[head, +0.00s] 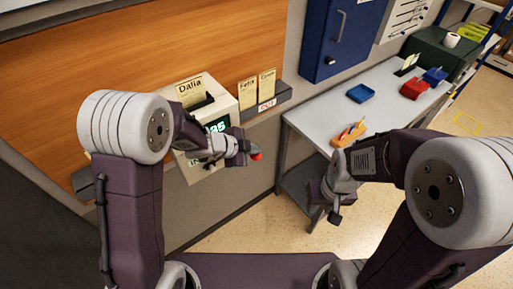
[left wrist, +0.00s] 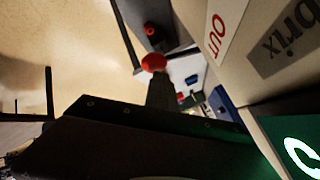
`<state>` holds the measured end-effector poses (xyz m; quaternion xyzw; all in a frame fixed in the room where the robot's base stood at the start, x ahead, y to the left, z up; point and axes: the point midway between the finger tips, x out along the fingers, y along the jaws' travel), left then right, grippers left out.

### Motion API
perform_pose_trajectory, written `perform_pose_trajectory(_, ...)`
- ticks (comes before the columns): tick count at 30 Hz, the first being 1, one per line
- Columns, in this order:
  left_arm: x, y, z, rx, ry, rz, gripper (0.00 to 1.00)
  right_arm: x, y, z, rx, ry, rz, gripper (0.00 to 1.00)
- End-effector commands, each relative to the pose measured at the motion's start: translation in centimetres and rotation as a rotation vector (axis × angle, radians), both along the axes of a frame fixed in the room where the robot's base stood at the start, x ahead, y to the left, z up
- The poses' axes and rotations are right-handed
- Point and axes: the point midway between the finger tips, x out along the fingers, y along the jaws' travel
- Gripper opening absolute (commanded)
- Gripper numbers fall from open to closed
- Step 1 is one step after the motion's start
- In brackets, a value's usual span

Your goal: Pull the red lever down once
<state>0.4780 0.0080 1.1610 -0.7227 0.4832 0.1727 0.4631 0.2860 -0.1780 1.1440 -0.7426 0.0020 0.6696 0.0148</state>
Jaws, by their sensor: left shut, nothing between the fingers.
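The red lever's round knob (head: 257,155) shows at the right side of the beige time clock (head: 222,104), just beyond my left gripper (head: 243,151). In the left wrist view the red knob (left wrist: 154,62) appears beyond a dark, narrow upright part; I cannot tell whether the gripper touches it. My left gripper is shut and empty. It hides most of the lever's shaft in the head view. A card marked "Dalia" (head: 190,90) stands in the clock's top. My right gripper (head: 326,206) hangs in front of the table; its finger gap is unclear.
A card rack (head: 268,105) marked "OUT" is on the wall right of the clock. A blue cabinet (head: 340,40) hangs above. Floor between my arms is clear.

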Motion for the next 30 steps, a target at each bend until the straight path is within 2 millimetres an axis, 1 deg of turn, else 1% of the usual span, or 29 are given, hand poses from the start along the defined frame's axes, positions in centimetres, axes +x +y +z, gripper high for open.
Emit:
perform_pose_trajectory(5,0.0,0.0,0.3,0.0,0.001,-0.001,0.0,0.0,0.0,0.4,0.0,0.0,0.0,0.36)
perform_pose_trajectory(27,0.0,0.0,4.5,0.0,0.001,0.001,0.0,0.0,0.0,4.9,0.0,0.0,0.0,0.36)
perform_pose_trajectory(30,0.0,0.0,4.6,0.0,0.0,0.0,0.0,0.0,0.0,4.9,0.0,0.0,0.0,0.36)
